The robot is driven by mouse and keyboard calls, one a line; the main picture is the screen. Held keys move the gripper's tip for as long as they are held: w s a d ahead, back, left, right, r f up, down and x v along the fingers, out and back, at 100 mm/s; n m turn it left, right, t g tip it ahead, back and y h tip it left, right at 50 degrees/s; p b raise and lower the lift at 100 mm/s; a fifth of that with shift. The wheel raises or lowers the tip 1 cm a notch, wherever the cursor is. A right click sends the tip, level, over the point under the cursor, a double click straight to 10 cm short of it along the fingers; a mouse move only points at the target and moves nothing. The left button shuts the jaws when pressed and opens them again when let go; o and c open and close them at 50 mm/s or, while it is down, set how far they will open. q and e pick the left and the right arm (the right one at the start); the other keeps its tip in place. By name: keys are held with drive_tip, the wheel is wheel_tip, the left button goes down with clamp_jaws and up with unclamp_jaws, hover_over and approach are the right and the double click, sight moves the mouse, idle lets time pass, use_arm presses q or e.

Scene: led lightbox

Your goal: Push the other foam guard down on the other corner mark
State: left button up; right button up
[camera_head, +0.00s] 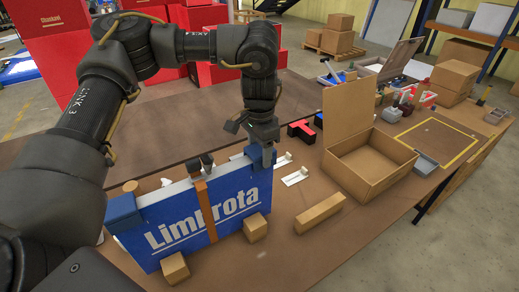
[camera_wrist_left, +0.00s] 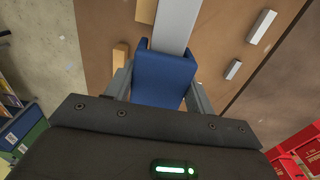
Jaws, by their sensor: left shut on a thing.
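The blue lightbox panel (camera_head: 175,236) with white lettering stands upright on the table. One blue foam guard (camera_head: 122,209) sits over its upper left corner. The other blue foam guard (camera_head: 261,154) is at its upper right corner, partly hidden by my left gripper (camera_head: 261,140). In the left wrist view this foam guard (camera_wrist_left: 162,80) lies between the two fingers of my left gripper (camera_wrist_left: 160,92), at the end of the panel's pale top edge (camera_wrist_left: 176,25). The gripper is shut on it. The corner mark cannot be made out. My right gripper is out of view.
A brown strap (camera_head: 203,208) wraps the panel. Wooden blocks (camera_head: 174,268) stand at the panel's foot, and a longer wooden block (camera_head: 319,213) lies to its right. An open cardboard box (camera_head: 368,165) stands farther right. White fittings (camera_head: 294,177) lie behind the panel.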

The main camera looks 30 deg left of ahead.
sight(260, 149)
use_arm(q)
drive_tip(key=shift+f, duration=0.25)
drive_tip(key=o, duration=1.1)
drive_tip(key=shift+r, duration=0.1)
wheel_tip(260, 149, up, 9)
drive_tip(key=shift+r+b, duration=0.15)
drive_tip(key=shift+b, duration=0.7)
drive_tip(key=shift+r, duration=0.7)
